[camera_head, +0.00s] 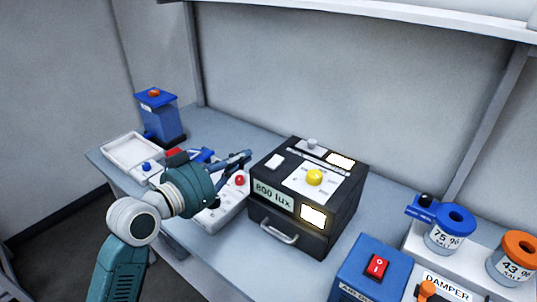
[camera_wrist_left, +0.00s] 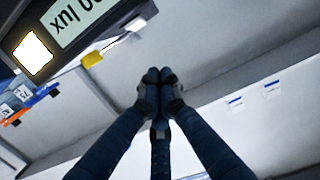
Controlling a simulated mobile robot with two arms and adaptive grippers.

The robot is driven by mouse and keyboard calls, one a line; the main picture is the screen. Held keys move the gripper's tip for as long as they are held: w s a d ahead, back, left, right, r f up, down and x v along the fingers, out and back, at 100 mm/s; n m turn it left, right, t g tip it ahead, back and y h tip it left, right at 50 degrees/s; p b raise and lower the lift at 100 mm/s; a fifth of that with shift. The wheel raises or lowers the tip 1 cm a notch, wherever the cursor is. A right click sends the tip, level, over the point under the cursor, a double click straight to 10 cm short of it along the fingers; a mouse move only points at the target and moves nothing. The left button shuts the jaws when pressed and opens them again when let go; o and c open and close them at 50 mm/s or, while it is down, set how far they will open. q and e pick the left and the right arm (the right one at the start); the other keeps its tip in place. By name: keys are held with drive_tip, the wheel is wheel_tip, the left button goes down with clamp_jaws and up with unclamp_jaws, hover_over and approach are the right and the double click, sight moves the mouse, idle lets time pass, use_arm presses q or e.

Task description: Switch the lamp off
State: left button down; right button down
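The lamp box (camera_head: 337,213) is a black case with an "800 lux" display (camera_head: 272,195), a yellow knob (camera_head: 314,177) and a pale switch (camera_head: 273,162) on top. Its windows (camera_head: 313,216) glow bright white. The box also shows at the upper left of the left wrist view (camera_wrist_left: 95,42), upside down, with a lit window (camera_wrist_left: 33,54). My left gripper (camera_head: 247,155) is just left of the box, apart from it as far as I can tell. In the wrist view its fingertips (camera_wrist_left: 159,75) meet with nothing between them. My right gripper is not in view.
A white panel with a red knob (camera_head: 240,180) lies left of the box, partly behind my arm. A white tray (camera_head: 122,158) and a blue container (camera_head: 160,117) stand farther left. A blue box with a red switch (camera_head: 377,266) and two salt jars (camera_head: 450,233) stand right. A shelf (camera_head: 400,15) hangs above.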

use_arm(q)
drive_tip(key=shift+r, duration=0.1)
drive_tip(key=p, duration=0.3)
hover_over(269, 163)
drive_tip(key=shift+s+a+f, duration=0.2)
drive_tip(key=shift+s+f, duration=0.05)
drive_tip(key=shift+f, duration=0.15)
drive_tip(key=f, duration=0.2)
drive_tip(key=shift+w+d+f, duration=0.15)
drive_tip(key=shift+w+f, duration=0.1)
drive_tip(key=shift+f, duration=0.15)
drive_tip(key=shift+f+p, duration=0.3)
drive_tip(key=shift+f, duration=0.45)
